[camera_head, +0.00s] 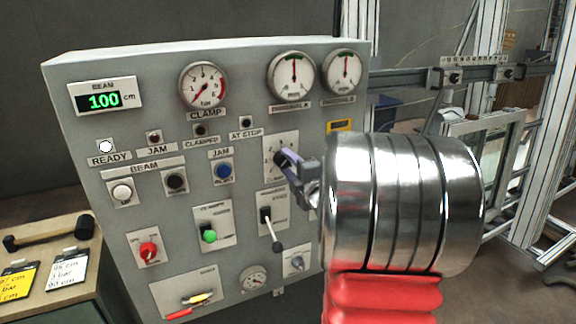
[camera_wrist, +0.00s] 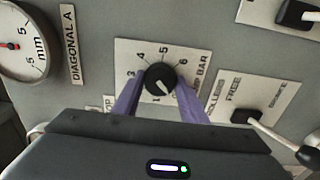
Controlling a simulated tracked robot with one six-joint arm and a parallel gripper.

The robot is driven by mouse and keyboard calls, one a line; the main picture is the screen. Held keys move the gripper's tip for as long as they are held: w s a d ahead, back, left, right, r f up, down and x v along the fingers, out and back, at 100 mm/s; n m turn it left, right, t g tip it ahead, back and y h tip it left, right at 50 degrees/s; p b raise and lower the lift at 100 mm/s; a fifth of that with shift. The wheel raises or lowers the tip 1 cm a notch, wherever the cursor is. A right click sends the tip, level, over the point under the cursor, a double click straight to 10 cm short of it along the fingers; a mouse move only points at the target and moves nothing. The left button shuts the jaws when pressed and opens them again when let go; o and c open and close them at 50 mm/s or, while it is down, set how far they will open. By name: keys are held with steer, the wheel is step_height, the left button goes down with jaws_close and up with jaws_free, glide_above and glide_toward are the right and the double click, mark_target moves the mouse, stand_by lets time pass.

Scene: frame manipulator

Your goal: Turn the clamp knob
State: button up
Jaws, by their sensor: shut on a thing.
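The clamp knob (camera_wrist: 160,79) is a round black knob with a white pointer line, on a white plate with a numbered scale marked BAR. In the wrist view my gripper (camera_wrist: 158,92) has its two purple fingers on either side of the knob, shut on it. The pointer line slants; the exact number it points to is hard to tell. In the head view my gripper (camera_head: 298,166) reaches the knob plate (camera_head: 281,141) from the right, and the knob is mostly hidden behind the fingers. The clamp gauge (camera_head: 203,85) reads low on its bar scale.
The lever sticks out near my gripper. A side table (camera_head: 50,302) with note cards stands left.

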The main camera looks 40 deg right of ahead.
steer(key=shift+a+f, duration=0.2)
steer(key=shift+f, duration=0.1)
steer(key=o, duration=1.1)
steer(key=shift+d+r, duration=0.1)
steer(key=shift+r, duration=0.05)
steer(key=v, duration=1.3)
steer(key=shift+s, duration=0.35)
steer(key=shift+w+a, duration=0.1)
steer(key=shift+a, duration=0.1)
